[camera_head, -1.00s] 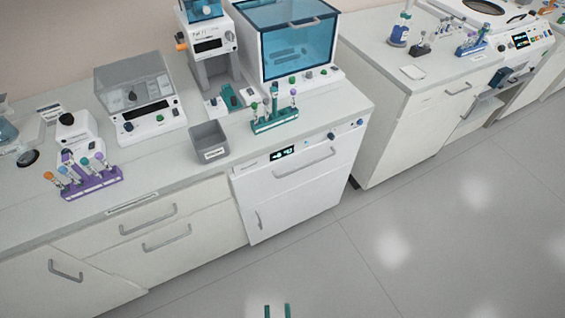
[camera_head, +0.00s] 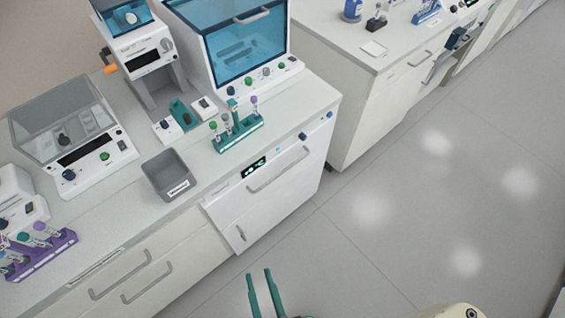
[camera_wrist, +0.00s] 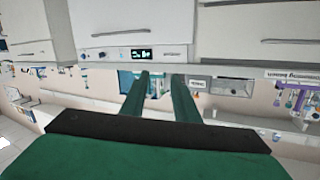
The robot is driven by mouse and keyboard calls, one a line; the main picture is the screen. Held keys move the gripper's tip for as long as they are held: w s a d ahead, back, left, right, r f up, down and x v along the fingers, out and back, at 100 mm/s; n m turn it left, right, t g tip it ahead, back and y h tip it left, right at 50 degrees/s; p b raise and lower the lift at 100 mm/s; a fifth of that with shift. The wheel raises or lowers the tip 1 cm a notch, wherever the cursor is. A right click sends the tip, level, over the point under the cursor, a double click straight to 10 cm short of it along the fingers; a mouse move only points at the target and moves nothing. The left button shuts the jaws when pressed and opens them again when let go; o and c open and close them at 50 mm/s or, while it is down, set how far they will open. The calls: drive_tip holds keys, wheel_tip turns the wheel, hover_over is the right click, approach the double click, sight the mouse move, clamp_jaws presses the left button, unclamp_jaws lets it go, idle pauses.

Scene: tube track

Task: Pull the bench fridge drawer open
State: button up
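The bench fridge (camera_head: 290,205) is a white unit under the counter, with a dark display and knobs along its top strip. Its drawer front carries a grey bar handle (camera_head: 278,170) and looks shut. My gripper (camera_head: 259,271) has two green fingers, apart and empty, over the floor in front of the fridge, clear of the handle. The wrist view appears upside down. There the fridge front (camera_wrist: 122,20) lies beyond my fingers, with its handle (camera_wrist: 111,33) and display (camera_wrist: 141,53) in sight. Nothing is between the fingertips.
Cabinet drawers with handles (camera_head: 147,283) adjoin the fridge at left. On the counter above stand a grey bin (camera_head: 168,176), a green tube rack (camera_head: 238,132) and a blue-windowed cabinet (camera_head: 235,50). Another bench (camera_head: 360,110) stands at right. The floor (camera_head: 400,220) is clear.

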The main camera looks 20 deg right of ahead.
drive_tip(key=w+d+f+m+t+h, duration=0.1)
drive_tip(key=w+d+f+m+h, duration=0.15)
drive_tip(key=w+m, duration=0.35)
drive_tip(key=w+d+f+m+t+h, duration=0.1)
drive_tip(key=w+m+h, duration=0.2)
drive_tip(key=w+m, duration=0.25)
drive_tip(key=m+g+h, duration=0.6)
drive_tip(key=m+h, duration=0.2)
drive_tip(key=m, duration=0.8)
approach(286, 169)
drive_tip(key=x, duration=1)
drive_tip(key=shift+w+f, duration=0.1)
drive_tip(key=shift+f, duration=0.2)
clamp_jaws()
